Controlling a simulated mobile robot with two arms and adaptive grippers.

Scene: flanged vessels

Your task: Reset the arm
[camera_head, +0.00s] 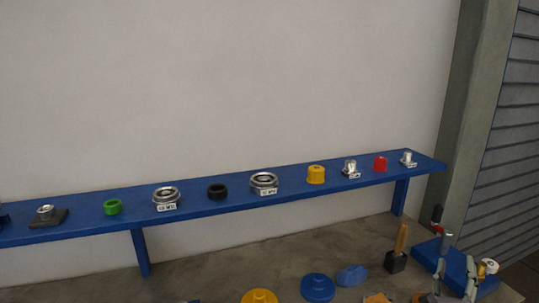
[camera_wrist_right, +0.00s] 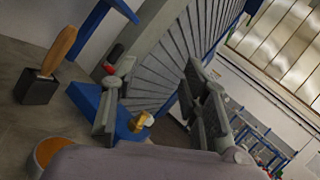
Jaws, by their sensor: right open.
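My right gripper (camera_head: 455,272) is at the lower right in the head view, partly cut off by the bottom edge. In the right wrist view, its two grey fingers (camera_wrist_right: 155,98) stand wide apart. It is open with nothing between the fingers, and it is clear of the blue bench. My left gripper is not in view.
A long blue bench (camera_head: 235,204) along the wall carries several flanged parts and coloured caps. A shutter (camera_head: 510,130) is at right.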

